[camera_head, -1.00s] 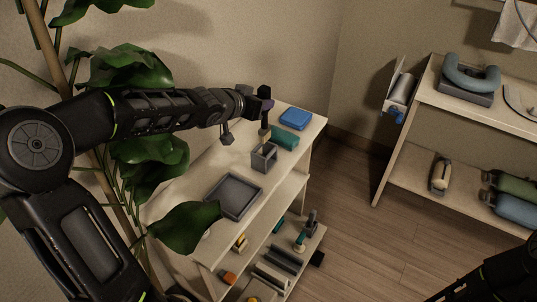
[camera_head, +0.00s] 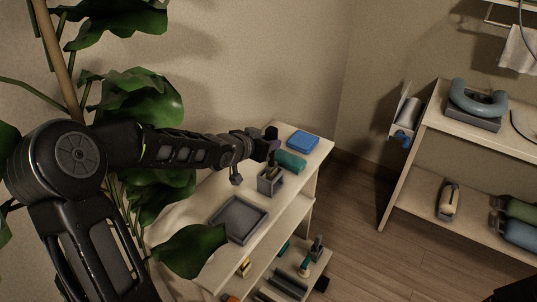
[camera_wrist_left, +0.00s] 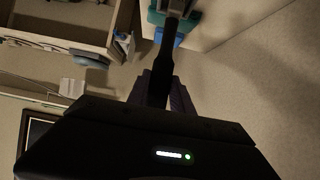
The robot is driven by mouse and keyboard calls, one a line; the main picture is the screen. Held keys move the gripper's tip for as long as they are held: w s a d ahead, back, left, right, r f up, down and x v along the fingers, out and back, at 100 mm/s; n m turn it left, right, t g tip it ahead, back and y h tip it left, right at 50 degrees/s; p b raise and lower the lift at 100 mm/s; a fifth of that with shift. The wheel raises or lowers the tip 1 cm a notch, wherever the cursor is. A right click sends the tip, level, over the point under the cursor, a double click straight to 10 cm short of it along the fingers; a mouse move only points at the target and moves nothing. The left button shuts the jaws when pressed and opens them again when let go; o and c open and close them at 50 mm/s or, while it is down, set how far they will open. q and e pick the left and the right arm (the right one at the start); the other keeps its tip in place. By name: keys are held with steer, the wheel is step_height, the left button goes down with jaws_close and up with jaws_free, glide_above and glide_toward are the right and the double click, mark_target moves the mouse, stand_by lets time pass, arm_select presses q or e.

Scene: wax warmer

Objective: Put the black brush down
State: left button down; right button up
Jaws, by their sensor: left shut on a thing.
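My left gripper (camera_head: 268,148) is shut on the black brush (camera_wrist_left: 168,55), whose dark shaft runs away from the fingers in the left wrist view. In the head view the brush's lower end (camera_head: 272,172) is at the open top of a small grey square holder (camera_head: 270,183) on the shelf unit's top. The brush looks roughly upright; I cannot tell how deep its end sits inside the holder. The fingers partly hide its upper part. My right gripper is out of view.
A grey tray (camera_head: 238,220) lies left of the holder. A teal roll (camera_head: 291,160) and a blue block (camera_head: 303,141) lie behind it. A large plant (camera_head: 185,250) crowds the left. Another shelf unit (camera_head: 470,135) stands at the right, beyond open floor.

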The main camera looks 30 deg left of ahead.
mark_target(268, 168)
arm_select(q)
steer(key=shift+f, duration=0.2)
step_height(268, 168, down, 4)
steer(key=shift+r, duration=0.1)
stand_by(0.3)
steer(key=shift+f, duration=0.2)
steer(key=c, duration=1.1)
jaws_free()
steer(key=shift+c, duration=0.2)
